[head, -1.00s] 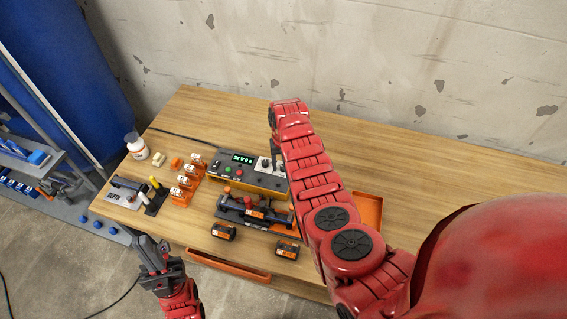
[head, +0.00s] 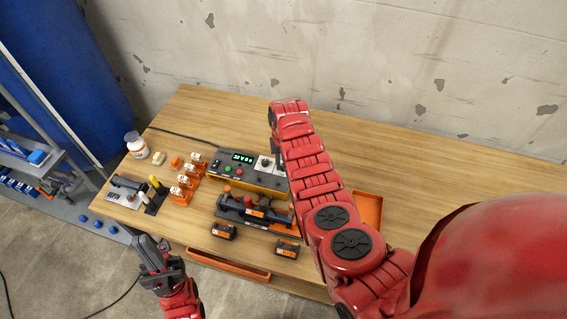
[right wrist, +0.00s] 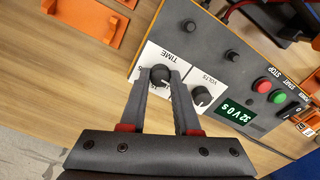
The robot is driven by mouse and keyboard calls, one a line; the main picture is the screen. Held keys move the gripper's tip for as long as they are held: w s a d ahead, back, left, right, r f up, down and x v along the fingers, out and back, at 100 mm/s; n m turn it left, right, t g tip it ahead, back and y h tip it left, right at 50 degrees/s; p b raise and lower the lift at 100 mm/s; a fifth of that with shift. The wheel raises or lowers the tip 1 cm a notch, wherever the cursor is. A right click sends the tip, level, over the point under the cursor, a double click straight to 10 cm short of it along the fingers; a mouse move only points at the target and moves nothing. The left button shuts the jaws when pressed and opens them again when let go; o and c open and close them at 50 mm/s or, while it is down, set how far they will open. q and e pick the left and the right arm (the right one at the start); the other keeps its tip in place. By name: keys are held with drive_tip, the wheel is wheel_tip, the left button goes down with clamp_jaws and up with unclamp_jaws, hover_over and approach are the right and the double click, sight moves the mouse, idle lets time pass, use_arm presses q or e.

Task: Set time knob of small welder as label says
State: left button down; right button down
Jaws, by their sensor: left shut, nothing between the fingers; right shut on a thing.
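The small welder (head: 232,172) is a grey and yellow box on the table, with a lit green display, green and red buttons and black knobs. In the right wrist view, the time knob (right wrist: 160,74) sits on a white label panel marked TIME. My right gripper (right wrist: 165,78) is shut on this knob, one finger on each side. The volts knob (right wrist: 201,95) is just beside the right finger. The display (right wrist: 236,114) appears to read 32 V 0 s. The fingers cover part of the label. My left gripper (head: 148,243) is shut and empty off the table's front edge.
In front of the welder is a dark clamp fixture (head: 255,209) with two black-orange blocks nearer the edge. Orange-white pieces (head: 184,183), a white bottle (head: 136,145) and a tool stand (head: 150,198) are at the left. An orange tray (head: 368,208) lies right of my arm.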

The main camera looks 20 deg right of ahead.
drive_tip(key=m, duration=0.7)
drive_tip(key=shift+m, duration=1.3)
drive_tip(key=m+b, duration=0.1)
drive_tip(key=m, duration=0.2)
drive_tip(key=shift+f, duration=0.1)
drive_tip(key=shift+m+b, duration=0.85)
drive_tip(key=shift+m, duration=0.55)
